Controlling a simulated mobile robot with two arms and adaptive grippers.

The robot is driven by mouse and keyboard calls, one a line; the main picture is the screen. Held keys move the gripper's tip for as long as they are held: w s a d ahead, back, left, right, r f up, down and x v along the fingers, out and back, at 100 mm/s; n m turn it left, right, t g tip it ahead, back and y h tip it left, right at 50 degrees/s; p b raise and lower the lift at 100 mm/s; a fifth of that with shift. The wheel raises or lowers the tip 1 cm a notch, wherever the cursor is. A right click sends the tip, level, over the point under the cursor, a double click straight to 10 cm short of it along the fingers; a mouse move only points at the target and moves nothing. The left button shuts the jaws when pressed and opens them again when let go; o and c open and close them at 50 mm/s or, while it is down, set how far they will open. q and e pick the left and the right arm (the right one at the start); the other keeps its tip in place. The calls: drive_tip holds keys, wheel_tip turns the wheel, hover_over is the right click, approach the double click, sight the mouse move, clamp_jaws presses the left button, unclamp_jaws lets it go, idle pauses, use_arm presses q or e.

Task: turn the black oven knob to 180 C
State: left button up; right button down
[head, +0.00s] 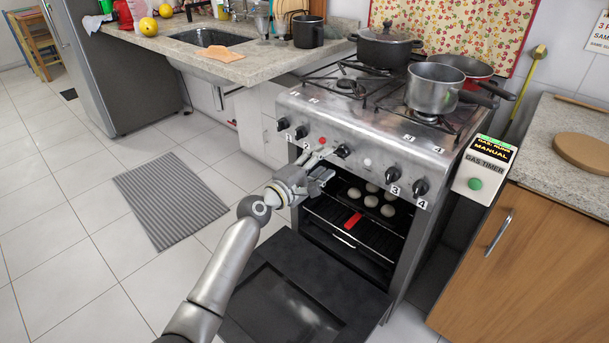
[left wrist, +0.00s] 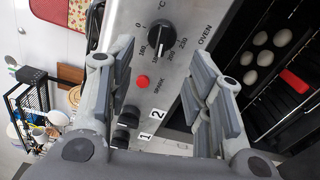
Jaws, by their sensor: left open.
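The black oven knob (head: 343,151) is on the steel front panel of the stove, above the open oven. My left gripper (head: 327,164) is open just in front of the panel, at the oven knob. In the left wrist view its two fingers (left wrist: 160,58) stand apart on either side below the knob, with nothing between them. My right gripper is not in view.
The oven door (head: 300,295) is open and low beneath my left arm. A tray with several pale rolls (head: 388,210) is in the oven. Other black knobs (head: 420,187) and a red spark button (left wrist: 142,82) are on the panel. A gas timer (head: 483,172) is at the right.

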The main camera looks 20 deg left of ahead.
use_arm(q)
drive_tip(key=v, duration=0.7)
drive_tip(key=shift+s, duration=0.15)
drive_tip(key=shift+f, duration=0.15)
